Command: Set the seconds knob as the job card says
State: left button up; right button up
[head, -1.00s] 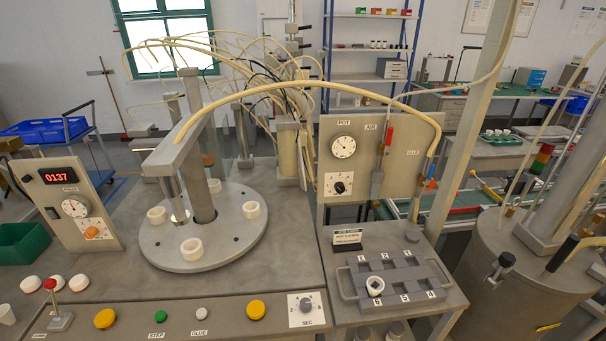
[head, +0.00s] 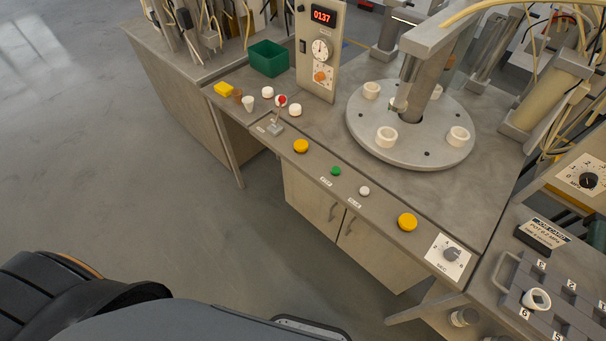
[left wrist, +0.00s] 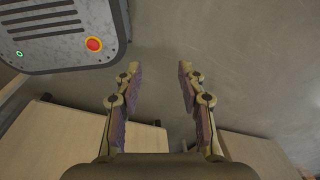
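The seconds knob (head: 452,254) is a grey knob on a white square plate marked SEC, at the right end of the sloping front panel in the head view. Its exact setting is too small to read. The job card (head: 540,234) is a small black-and-white sign on the side table at the right; its heading and a POT line show, but the rest is too small to read surely. My left gripper (left wrist: 158,70) shows in the left wrist view, open and empty, with bare floor beyond its fingertips. Neither gripper shows in the head view.
Left of the knob the panel carries a yellow button (head: 407,222), a white button (head: 364,191), a green button (head: 335,171) and a red-topped lever (head: 280,112). A round turntable (head: 430,150) stands behind. A grey rack (head: 575,318) is at lower right. Floor at left is clear.

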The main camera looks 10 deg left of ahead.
aim_at(449, 254)
jog(key=z, duration=1.3)
